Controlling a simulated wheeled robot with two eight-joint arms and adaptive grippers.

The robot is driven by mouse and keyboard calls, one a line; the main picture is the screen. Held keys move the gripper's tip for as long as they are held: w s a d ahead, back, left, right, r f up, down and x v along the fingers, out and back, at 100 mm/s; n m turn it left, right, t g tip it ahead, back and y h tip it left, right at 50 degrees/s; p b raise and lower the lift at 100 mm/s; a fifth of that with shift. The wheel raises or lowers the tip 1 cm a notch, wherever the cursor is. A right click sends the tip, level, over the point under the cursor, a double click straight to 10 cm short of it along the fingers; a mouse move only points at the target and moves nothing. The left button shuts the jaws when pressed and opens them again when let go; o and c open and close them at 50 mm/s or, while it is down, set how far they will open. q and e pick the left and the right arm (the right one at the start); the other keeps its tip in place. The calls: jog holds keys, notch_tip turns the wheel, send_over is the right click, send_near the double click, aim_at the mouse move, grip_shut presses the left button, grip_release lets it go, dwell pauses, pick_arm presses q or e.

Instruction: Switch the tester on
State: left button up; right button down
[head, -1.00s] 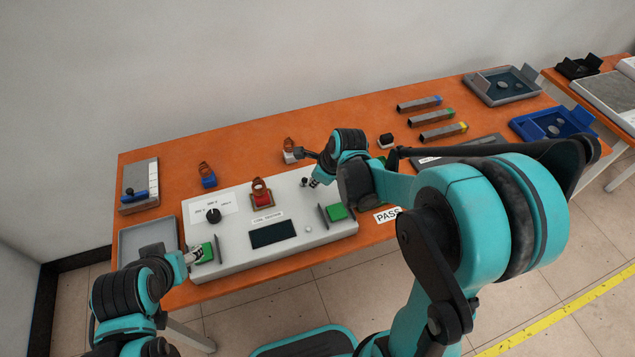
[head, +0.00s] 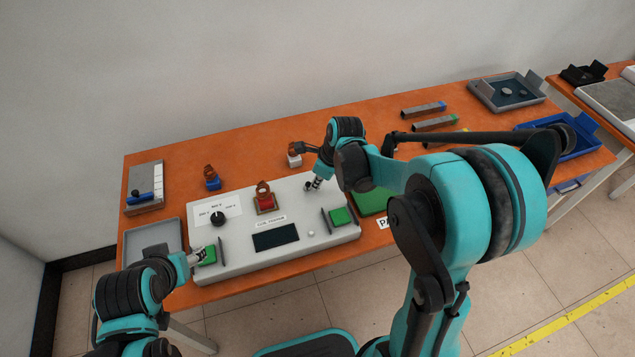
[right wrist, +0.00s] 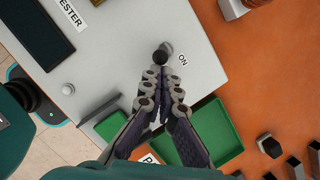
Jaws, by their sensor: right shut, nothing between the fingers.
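The tester (head: 290,237) is a white box on the orange table, with a dial (head: 217,219), a dark display (head: 275,238) and a red coil holder (head: 265,203). Its black, round-ended switch lever (right wrist: 163,52) stands beside the "ON" label (right wrist: 183,60) in the right wrist view. My right gripper (right wrist: 162,74) is shut and empty, its fingertips right at the lever; I cannot tell whether they touch. It also shows at the tester's far right in the head view (head: 313,186). My left gripper (head: 198,257) is by the left green pad (head: 208,257); its jaw state is unclear.
A green tray (right wrist: 217,132) lies right of the tester. A grey tray (head: 152,236) is at the left. Coils on blue (head: 212,184) and white (head: 294,161) bases stand behind the tester. Several bars and a blue bin (head: 575,144) are farther right.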

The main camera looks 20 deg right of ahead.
jog(key=shift+w+r, duration=0.1)
jog(key=shift+w, duration=0.1)
jog(key=shift+w+r+g+p, duration=0.15)
jog(key=shift+w+g+p, duration=0.25)
jog(key=shift+g, duration=0.3)
jog(key=shift+w+r, duration=0.15)
jog(key=shift+w, duration=0.6)
jog(key=shift+p+v, duration=0.8)
jog(key=shift+a, duration=0.2)
